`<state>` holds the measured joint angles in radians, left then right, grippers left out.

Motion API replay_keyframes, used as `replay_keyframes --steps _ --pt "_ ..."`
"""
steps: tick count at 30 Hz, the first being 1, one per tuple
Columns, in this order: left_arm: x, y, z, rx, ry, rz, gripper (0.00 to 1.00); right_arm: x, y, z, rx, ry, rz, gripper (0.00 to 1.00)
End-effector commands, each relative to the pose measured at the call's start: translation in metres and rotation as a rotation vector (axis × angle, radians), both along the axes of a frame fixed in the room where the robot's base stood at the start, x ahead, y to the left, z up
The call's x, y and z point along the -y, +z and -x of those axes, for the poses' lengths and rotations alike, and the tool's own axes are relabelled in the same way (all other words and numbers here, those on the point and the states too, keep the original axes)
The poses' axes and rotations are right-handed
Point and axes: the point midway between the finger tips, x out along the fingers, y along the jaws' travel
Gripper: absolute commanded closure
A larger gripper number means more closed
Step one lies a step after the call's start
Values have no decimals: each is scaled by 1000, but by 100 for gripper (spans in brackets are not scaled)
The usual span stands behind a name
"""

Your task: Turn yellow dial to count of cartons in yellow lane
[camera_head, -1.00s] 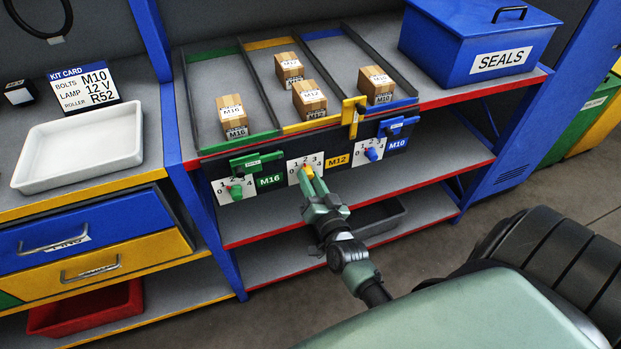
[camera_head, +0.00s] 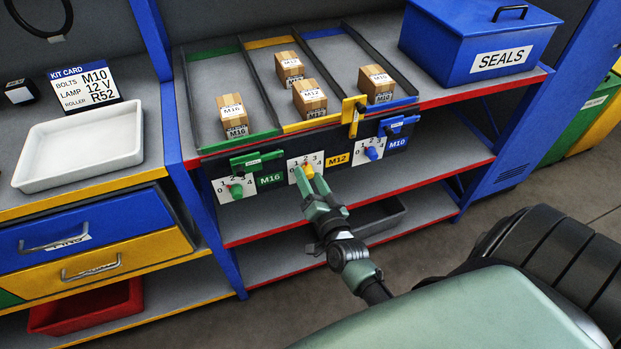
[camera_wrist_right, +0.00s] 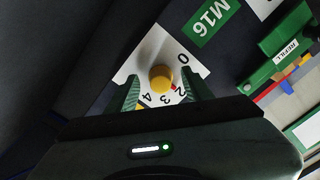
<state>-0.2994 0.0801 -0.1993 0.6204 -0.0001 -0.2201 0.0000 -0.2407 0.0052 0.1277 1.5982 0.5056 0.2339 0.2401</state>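The yellow dial (camera_head: 302,172) sits on a white plate (camera_head: 291,167) numbered from 0 to 4, beside the yellow M12 label. In the right wrist view the yellow knob (camera_wrist_right: 161,78) lies between my right gripper's fingers (camera_wrist_right: 163,88), with gaps on both sides. The right gripper also shows at the dial in the head view (camera_head: 314,184). The yellow lane (camera_head: 269,43) holds two cartons, one at the back (camera_head: 290,68) and one in front (camera_head: 310,98). My left gripper is out of view.
A green dial (camera_head: 236,191) is to the left and a blue dial (camera_head: 372,153) to the right. A yellow latch-like part (camera_head: 353,116) hangs at the yellow lane's front right. The green lane holds one carton (camera_head: 232,117), the blue lane another (camera_head: 376,85).

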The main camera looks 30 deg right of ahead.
Motion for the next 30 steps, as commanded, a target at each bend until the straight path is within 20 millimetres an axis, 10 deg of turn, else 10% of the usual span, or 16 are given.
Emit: replay_keyframes --steps 30 --pt "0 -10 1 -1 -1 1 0 -18 0 76 0 0 0 50"
